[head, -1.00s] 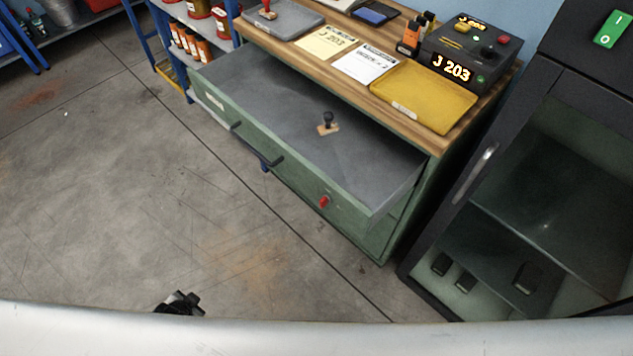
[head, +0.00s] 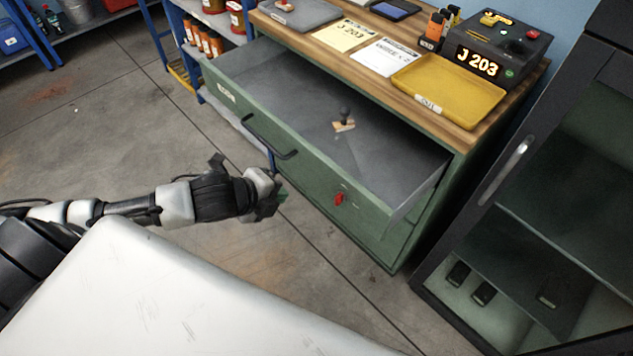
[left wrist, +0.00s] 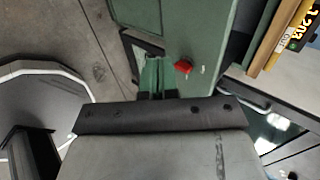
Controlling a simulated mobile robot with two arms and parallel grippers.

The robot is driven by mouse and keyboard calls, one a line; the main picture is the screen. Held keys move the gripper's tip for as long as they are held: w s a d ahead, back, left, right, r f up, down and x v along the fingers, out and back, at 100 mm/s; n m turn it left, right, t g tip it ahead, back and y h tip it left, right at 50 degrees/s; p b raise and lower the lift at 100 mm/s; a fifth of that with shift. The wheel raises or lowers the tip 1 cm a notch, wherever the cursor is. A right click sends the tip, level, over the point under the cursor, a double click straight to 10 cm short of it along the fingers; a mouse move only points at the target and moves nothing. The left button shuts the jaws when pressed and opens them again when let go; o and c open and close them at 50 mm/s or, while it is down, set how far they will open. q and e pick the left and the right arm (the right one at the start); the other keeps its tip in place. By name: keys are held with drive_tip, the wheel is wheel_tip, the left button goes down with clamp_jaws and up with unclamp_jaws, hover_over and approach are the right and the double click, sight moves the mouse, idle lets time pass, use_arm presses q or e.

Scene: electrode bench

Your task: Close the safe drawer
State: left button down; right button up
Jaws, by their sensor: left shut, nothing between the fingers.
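The safe drawer (head: 310,172) is a wide green drawer, pulled out of the green cabinet under the wooden worktop. It has a black bar handle (head: 268,140) and a red knob (head: 339,199) on its front. A stamp with a dark knob (head: 344,122) lies inside on the grey drawer floor. My left gripper (head: 274,203) is shut and empty, in front of the drawer front and below the handle in the head view. In the left wrist view, its fingers (left wrist: 158,76) point toward the green front, near the red knob (left wrist: 183,67). Contact cannot be told. My right gripper is out of view.
A yellow tray (head: 448,91), paper cards and a J 203 box (head: 492,55) sit on the worktop. A dark glass-fronted cabinet (head: 515,160) stands close on the right. A blue shelf rack is at the left. The floor in front is clear.

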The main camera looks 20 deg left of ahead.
sight(320, 182)
use_arm(q)
drive_tip(key=x, duration=0.3)
drive_tip(key=r+x, duration=0.1)
drive_tip(key=x, duration=0.2)
drive_tip(key=w+x, duration=0.1)
drive_tip(key=x, duration=0.2)
drive_tip(key=shift+w+d, duration=0.3)
drive_tip(key=shift+d, duration=0.05)
drive_tip(key=shift+w+d+f, duration=0.1)
drive_tip(key=shift+w+d, duration=0.15)
drive_tip(key=shift+w, duration=0.4)
